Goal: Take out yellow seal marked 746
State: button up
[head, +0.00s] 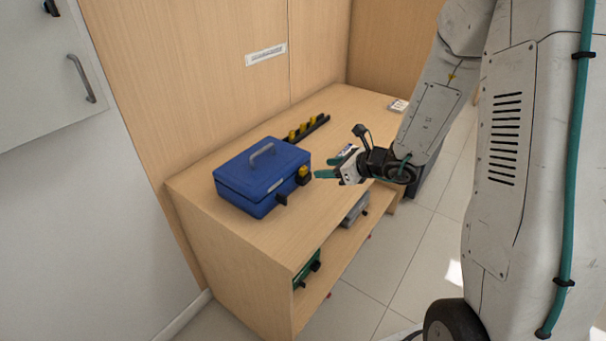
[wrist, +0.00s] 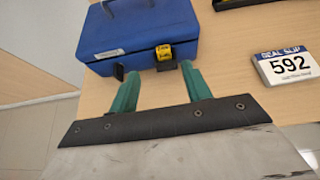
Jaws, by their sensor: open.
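A blue cash box (head: 258,180) with a grey top handle stands closed on the wooden counter. A yellow seal (head: 303,171) sits at its front in a black fitting; it also shows in the wrist view (wrist: 163,52). Its marking is too small to read. Several more yellow seals (head: 303,130) stand in a black rack behind the box; their numbers cannot be read. My gripper (head: 325,167) is open and empty just in front of the box. In the wrist view its green fingers (wrist: 160,72) point at the box, with the seal ahead between them.
A slip card (wrist: 287,65) reading "SEAL SLIP 592" lies right of the box. A small white card (head: 398,105) lies at the counter's far end. The shelf below holds a grey case (head: 355,208) and a green one (head: 307,269). The counter's front left is clear.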

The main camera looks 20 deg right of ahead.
aim_at(304, 168)
jog(key=x, duration=0.7)
jog(key=shift+w+f, duration=0.1)
jog(key=shift+w, duration=0.4)
grip_shut()
